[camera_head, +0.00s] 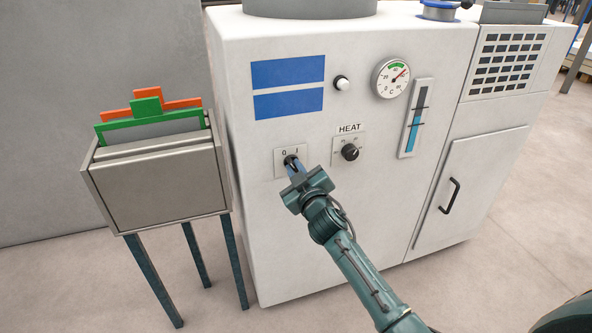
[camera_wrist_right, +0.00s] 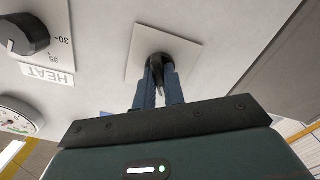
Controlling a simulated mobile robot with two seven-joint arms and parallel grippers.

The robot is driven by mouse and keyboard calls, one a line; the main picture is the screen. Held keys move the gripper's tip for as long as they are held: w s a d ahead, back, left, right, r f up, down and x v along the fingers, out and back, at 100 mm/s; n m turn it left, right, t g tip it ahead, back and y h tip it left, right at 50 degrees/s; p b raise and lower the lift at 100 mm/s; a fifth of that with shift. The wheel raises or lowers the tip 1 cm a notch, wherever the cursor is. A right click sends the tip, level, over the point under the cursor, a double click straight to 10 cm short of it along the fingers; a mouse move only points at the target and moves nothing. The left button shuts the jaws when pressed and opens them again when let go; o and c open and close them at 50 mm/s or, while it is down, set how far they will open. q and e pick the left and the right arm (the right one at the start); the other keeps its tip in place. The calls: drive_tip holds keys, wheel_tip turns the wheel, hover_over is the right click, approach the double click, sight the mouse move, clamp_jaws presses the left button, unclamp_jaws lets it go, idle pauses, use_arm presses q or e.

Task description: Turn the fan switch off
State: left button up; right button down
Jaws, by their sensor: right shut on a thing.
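The fan switch (camera_head: 289,160) is a black rotary knob on a pale square plate marked 0 and I, on the front of the white machine. My right gripper (camera_head: 295,168) reaches it from below right, with its blue fingers closed around the knob. In the right wrist view, the two fingers of the gripper (camera_wrist_right: 159,92) are on either side of the black fan switch knob (camera_wrist_right: 158,62). The gripper partly hides the knob, so its exact setting is hard to read. My left gripper is not in view.
The HEAT knob (camera_head: 350,152) sits close to the right of the fan switch. A round gauge (camera_head: 391,78), a white button (camera_head: 342,83) and a blue level strip (camera_head: 416,118) are above. A metal box on legs (camera_head: 160,190) stands at left.

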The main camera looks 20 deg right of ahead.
drive_tip(key=c, duration=1.5)
unclamp_jaws()
